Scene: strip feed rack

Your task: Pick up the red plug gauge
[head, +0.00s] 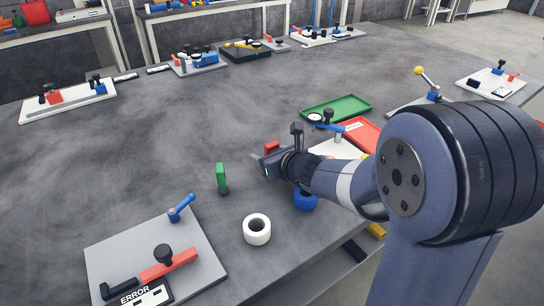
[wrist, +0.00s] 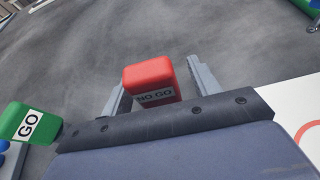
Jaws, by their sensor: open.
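The red plug gauge (wrist: 150,78), labelled NO GO, shows in the wrist view between the two fingers of my open gripper (wrist: 158,85). A gap shows between it and the right finger; I cannot tell if the left finger touches it. Its lower part is hidden by my gripper. In the head view a small red part of the gauge (head: 272,147) shows just beyond my gripper (head: 262,165). A green gauge (head: 222,178) stands upright on a dark base to the left; in the wrist view it is labelled GO (wrist: 28,122).
A white ring (head: 257,229) and a blue ring (head: 305,200) stand near the table's front edge. A grey fixture plate (head: 200,262) lies front left. A green tray (head: 345,103) and a red tray (head: 363,132) lie behind my arm. The table's middle left is clear.

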